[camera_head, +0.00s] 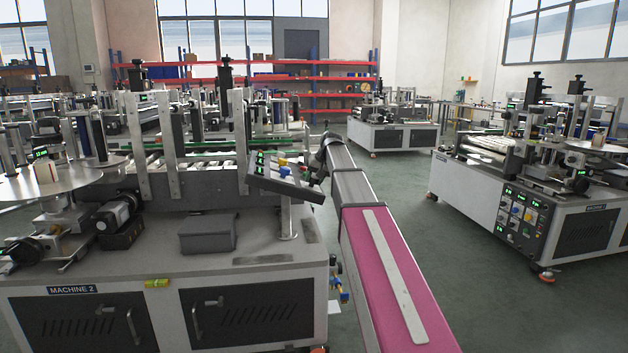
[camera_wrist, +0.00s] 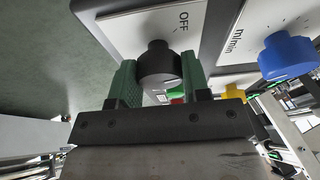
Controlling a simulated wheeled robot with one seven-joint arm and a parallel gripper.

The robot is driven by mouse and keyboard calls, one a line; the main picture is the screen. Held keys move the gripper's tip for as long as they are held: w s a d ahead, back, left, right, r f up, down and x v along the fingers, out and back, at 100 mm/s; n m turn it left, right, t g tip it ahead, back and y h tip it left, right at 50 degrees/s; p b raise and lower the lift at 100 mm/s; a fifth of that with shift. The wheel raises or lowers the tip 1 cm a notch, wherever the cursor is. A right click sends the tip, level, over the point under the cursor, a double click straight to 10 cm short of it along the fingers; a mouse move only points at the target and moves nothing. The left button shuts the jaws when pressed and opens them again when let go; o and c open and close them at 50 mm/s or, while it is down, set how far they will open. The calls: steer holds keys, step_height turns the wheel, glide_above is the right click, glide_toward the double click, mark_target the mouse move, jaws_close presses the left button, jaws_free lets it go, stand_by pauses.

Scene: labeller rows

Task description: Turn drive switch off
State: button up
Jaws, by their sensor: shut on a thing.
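In the wrist view, my gripper (camera_wrist: 160,85) has its two green fingers on either side of a black round switch knob (camera_wrist: 157,62). The fingers are shut on the knob. The knob sits on a pale plate with the word OFF (camera_wrist: 184,19) printed beside it. Part of the plate is hidden by the knob and fingers. In the head view, my arm reaches to the tilted control panel (camera_head: 286,188) on MACHINE 2. The gripper and knob are too small and covered there to make out.
A blue knob (camera_wrist: 289,56) stands on the neighbouring plate marked m/min, right of my gripper. A yellow knob (camera_wrist: 234,93) and a partly hidden red part (camera_wrist: 178,100) are also close by. Another machine (camera_head: 540,190) stands to the right, with open green floor (camera_head: 440,245) between.

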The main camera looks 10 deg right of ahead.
steer(key=n, duration=0.2)
steer(key=n+y, duration=0.1)
steer(key=n, duration=0.2)
steer(key=shift+n+y, duration=0.3)
stand_by(0.4)
steer(key=o, duration=0.9)
steer(key=shift+o, duration=0.2)
steer(key=shift+d+r, duration=0.1)
steer(key=v, duration=1)
steer(key=shift+d+r, duration=0.2)
steer(key=shift+r, duration=0.05)
steer(key=shift+w, duration=0.1)
